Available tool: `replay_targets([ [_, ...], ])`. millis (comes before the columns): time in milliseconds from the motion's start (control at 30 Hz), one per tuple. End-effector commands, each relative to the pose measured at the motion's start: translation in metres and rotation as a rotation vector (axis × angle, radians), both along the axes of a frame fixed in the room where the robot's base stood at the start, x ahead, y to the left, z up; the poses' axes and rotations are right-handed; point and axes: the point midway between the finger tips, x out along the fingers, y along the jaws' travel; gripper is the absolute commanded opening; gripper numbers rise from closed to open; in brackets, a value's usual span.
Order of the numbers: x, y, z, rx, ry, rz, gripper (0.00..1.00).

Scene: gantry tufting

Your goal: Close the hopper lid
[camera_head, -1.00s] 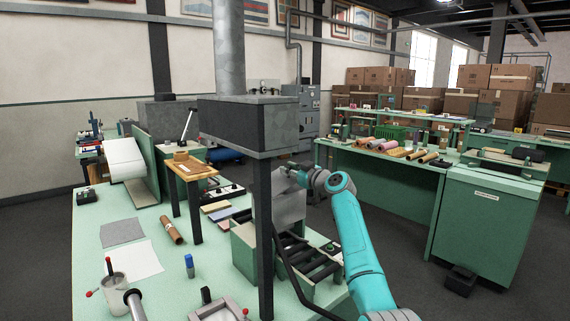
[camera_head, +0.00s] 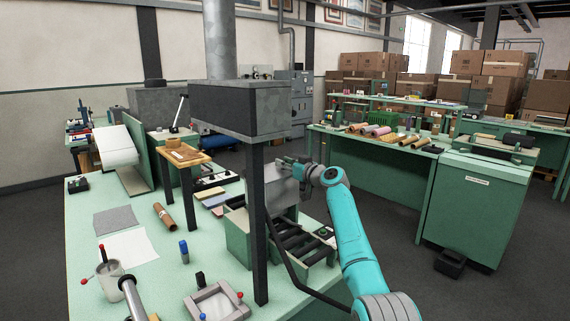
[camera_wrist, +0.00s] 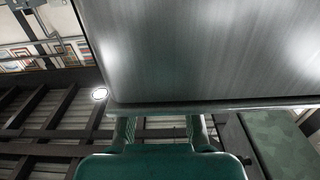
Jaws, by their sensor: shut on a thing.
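The hopper lid is a grey metal plate (camera_head: 284,188) that stands raised over the green hopper box (camera_head: 238,238). In the wrist view the lid (camera_wrist: 215,50) fills the upper right as a large brushed-metal face with a rim along its lower edge. My gripper (camera_head: 299,166) is at the lid's upper edge in the head view. In the wrist view my gripper (camera_wrist: 160,128) has its two green fingers at the rim and is shut on the lid. The fingertips' contact is partly hidden by the rim. The hopper opening is mostly hidden behind a dark post.
The dark post (camera_head: 258,225) carries a grey duct hood (camera_head: 240,108) close to the lid's left. A roller bed (camera_head: 300,242) lies right of the hopper box. A small wooden stand (camera_head: 183,152) and a brown roll (camera_head: 163,216) are further left on the green table (camera_head: 85,255).

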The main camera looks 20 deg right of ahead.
Motion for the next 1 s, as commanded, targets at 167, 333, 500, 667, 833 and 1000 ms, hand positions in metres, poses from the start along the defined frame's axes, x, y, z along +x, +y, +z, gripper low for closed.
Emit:
replay_targets([
  [167,0.000,0.000,-0.004,-0.001,0.005,0.000,0.52],
  [333,0.000,0.000,-0.003,-0.001,0.004,0.000,0.52],
  [500,-0.001,-0.001,-0.003,-0.001,0.003,0.000,0.52],
  [667,-0.009,-0.004,-0.003,-0.003,0.002,0.000,0.52],
  [833,-0.029,-0.010,-0.004,-0.003,0.002,-0.001,0.52],
  [1000,-0.054,-0.019,-0.003,-0.002,0.003,-0.001,0.52],
])
